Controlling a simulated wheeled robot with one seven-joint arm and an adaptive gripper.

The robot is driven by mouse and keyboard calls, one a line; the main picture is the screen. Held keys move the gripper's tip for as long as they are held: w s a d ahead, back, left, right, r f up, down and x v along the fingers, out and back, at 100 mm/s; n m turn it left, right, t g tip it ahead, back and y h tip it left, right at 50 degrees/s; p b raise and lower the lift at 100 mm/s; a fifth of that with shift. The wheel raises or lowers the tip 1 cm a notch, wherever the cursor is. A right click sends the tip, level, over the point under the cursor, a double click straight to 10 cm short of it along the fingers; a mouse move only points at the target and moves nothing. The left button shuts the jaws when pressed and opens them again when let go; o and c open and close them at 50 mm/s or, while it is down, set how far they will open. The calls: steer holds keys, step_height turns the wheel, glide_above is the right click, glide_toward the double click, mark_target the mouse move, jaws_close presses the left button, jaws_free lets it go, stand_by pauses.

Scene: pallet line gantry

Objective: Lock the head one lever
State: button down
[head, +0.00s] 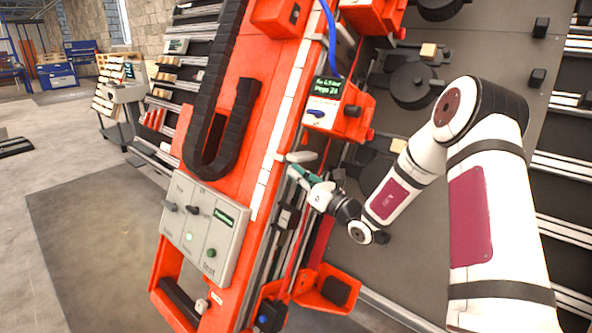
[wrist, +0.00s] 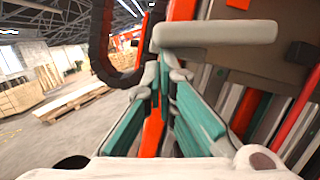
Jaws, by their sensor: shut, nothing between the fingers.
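A pale grey lever (head: 300,156) sticks out from the orange gantry beam, just below the head unit with a small green display. In the wrist view the lever's rounded bar (wrist: 215,34) lies nearly level across the top, just beyond my fingertips. My gripper (head: 294,171), with teal and grey fingers, is right below the lever in the head view. It also shows in the wrist view (wrist: 163,72), fingers brought together and empty. Whether the fingertips touch the lever I cannot tell. The lever's pivot is not clear to see.
The orange head unit (head: 345,112) carries a blue knob and a display. A grey control box (head: 203,225) with switches and buttons sits on the beam at lower left. A black cable chain (head: 213,165) loops along the beam. An orange bracket (head: 325,290) stands below my gripper.

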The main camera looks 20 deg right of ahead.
step_height(320, 180, up, 2)
steer(key=m+p, duration=0.2)
steer(key=p, duration=0.1)
steer(key=shift+s+a+r+h, duration=0.1)
steer(key=shift+h, duration=0.3)
steer(key=shift+r, duration=0.1)
